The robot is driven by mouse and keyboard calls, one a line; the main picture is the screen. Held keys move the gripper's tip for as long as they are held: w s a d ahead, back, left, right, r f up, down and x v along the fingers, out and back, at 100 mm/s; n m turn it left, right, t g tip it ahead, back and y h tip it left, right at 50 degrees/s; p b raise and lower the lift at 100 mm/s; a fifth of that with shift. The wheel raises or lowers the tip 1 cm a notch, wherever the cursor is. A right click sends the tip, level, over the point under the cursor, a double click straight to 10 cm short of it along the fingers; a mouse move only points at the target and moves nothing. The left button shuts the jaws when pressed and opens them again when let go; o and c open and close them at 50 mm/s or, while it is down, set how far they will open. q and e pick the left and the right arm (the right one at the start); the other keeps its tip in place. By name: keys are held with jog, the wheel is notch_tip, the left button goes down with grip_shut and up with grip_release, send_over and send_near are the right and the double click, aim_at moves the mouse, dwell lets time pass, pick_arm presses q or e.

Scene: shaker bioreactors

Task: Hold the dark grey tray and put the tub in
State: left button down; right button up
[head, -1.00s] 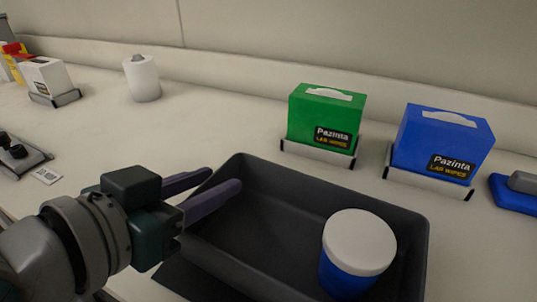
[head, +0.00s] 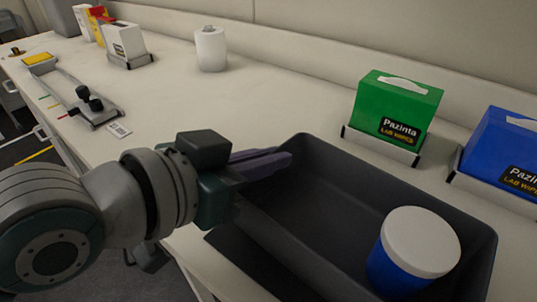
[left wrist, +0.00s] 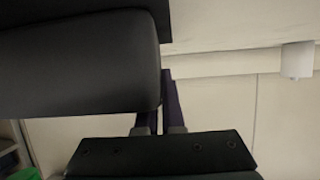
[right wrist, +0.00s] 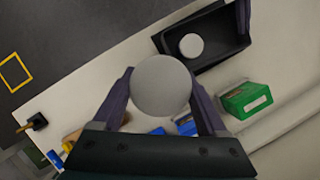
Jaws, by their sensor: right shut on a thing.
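The dark grey tray (head: 330,190) lies on the bench at its front edge. My left gripper (head: 275,160) is at the tray's left end, its fingers close together on the rim. In the left wrist view, the tray wall (left wrist: 80,65) hides part of the fingers (left wrist: 160,100). A blue tub with a white lid (head: 420,242) stands upright inside the tray's right end; its lid also shows in the right wrist view (right wrist: 190,46). My right gripper (right wrist: 160,95) is shut on another white-lidded tub (right wrist: 160,85), outside the tray and out of the head view.
A green wipes box (head: 395,110) and a blue wipes box (head: 505,155) stand in holders behind the tray. A white roll (head: 211,48), a white box (head: 122,42) and a black-knobbed device (head: 92,105) are further left.

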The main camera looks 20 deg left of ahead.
dwell(0.8)
jog(key=w+a+f+m+t, duration=0.1)
jog(key=w+a+f+m, duration=0.15)
jog(key=a, duration=0.25)
jog(key=w+a+f+m+t, duration=0.1)
jog(key=w+a+f+m, duration=0.1)
jog(key=a+f, duration=0.3)
jog(key=m+t, duration=0.2)
jog(key=m, duration=0.3)
send_over(288, 207)
jog(key=d, duration=0.2)
jog(key=shift+y, duration=0.4)
jog(key=f, duration=0.9)
jog(key=shift+s+d, duration=0.1)
jog(key=shift+s, duration=0.15)
jog(key=shift+f, duration=2.1)
jog(key=shift+f, duration=0.1)
jog(key=o, duration=1.4)
